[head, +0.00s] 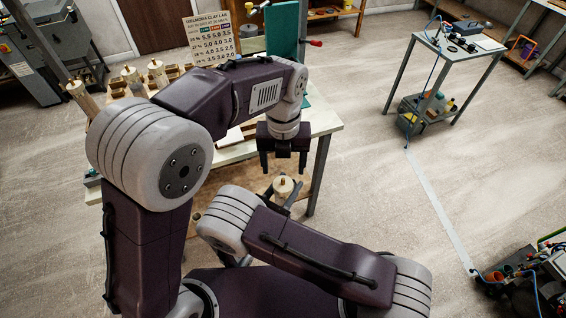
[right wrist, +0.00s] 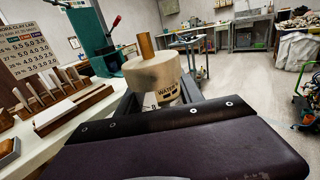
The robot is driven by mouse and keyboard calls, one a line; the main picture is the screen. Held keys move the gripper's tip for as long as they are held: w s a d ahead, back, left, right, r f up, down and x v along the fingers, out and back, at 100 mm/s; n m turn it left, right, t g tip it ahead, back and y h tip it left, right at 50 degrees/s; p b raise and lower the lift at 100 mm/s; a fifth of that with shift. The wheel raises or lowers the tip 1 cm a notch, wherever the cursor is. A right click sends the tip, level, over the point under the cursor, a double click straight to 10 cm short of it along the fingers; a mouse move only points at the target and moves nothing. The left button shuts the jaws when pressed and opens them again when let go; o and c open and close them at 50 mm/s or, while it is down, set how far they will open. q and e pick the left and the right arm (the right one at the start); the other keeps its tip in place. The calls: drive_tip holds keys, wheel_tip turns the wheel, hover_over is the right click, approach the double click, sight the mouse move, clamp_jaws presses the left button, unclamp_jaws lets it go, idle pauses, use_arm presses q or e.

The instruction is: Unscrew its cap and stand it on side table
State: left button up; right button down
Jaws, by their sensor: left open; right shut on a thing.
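A cream jar (right wrist: 158,80) with "WATER" lettered on its side shows in the right wrist view. A brown wooden peg (right wrist: 146,46) stands up from its top. The jar's pale top (head: 283,186) also shows in the head view. My right gripper (right wrist: 160,98) is shut on the jar, with a finger on each side, and holds it upright. My left gripper (head: 283,166) is open and empty, pointing down above the jar and apart from it. A small metal-framed table (head: 432,46) stands at the back right with several small items on top. The seam of the cap cannot be made out.
A pale workbench (head: 323,117) lies beyond my arms, with wooden blocks and pegs, a green stand (head: 283,28) and a number board (head: 209,39). Bare floor lies between it and the small table. Cluttered equipment (head: 525,280) sits at the lower right.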

sight(283, 179)
use_arm(q)
wheel_tip(283, 179, down, 8)
drive_tip(key=shift+r, duration=0.1)
